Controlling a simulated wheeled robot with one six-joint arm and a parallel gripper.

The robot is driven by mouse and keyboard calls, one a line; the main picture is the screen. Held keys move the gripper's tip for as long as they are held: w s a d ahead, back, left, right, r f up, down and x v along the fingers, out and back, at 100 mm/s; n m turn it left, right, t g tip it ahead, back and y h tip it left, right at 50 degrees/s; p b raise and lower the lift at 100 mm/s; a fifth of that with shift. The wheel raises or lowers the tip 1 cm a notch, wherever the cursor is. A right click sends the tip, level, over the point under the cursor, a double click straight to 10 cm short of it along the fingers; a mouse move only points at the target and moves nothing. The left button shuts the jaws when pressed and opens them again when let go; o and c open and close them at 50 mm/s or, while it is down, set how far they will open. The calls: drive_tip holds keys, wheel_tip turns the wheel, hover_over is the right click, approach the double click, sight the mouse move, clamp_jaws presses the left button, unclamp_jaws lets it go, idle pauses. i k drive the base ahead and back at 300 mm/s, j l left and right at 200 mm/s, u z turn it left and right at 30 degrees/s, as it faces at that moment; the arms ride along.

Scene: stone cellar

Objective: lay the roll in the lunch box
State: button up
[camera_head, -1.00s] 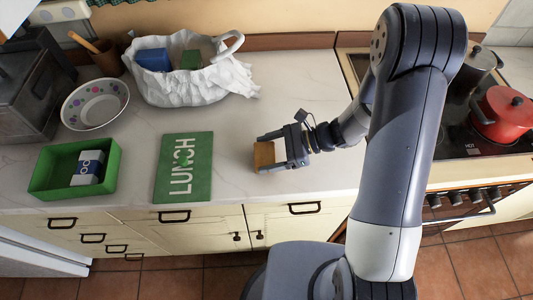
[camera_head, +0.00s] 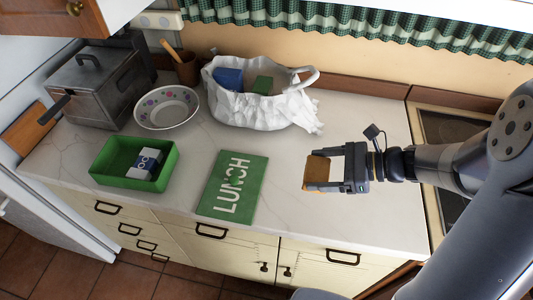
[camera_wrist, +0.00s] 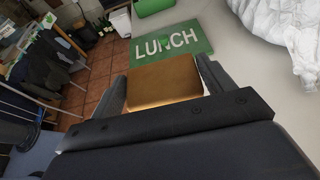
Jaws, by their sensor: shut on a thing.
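The roll is a brown, block-shaped piece (camera_head: 317,172); in the wrist view the roll (camera_wrist: 163,82) fills the space between the two fingers. My gripper (camera_head: 327,170) is shut on it and holds it over the right part of the counter, right of the green lid. The lunch box (camera_head: 103,172) is an open green box at the left of the counter. A white and dark block (camera_head: 146,163) lies in its right part; its left part looks empty. The green lid marked LUNCH (camera_head: 215,198) lies flat between the box and my gripper.
A white bag (camera_head: 240,108) with a blue and a green item stands behind the lid. The stove (camera_head: 450,128) is at the right.

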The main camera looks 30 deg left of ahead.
sight(123, 165)
drive_tip(key=k+j, duration=0.1)
drive_tip(key=j, duration=1)
drive_tip(key=k+j, duration=0.15)
drive_tip(key=j, duration=0.4)
drive_tip(key=k+j, duration=0.1)
drive_tip(key=j, duration=0.45)
drive_tip(key=k+j, duration=0.1)
drive_tip(key=j, duration=0.45)
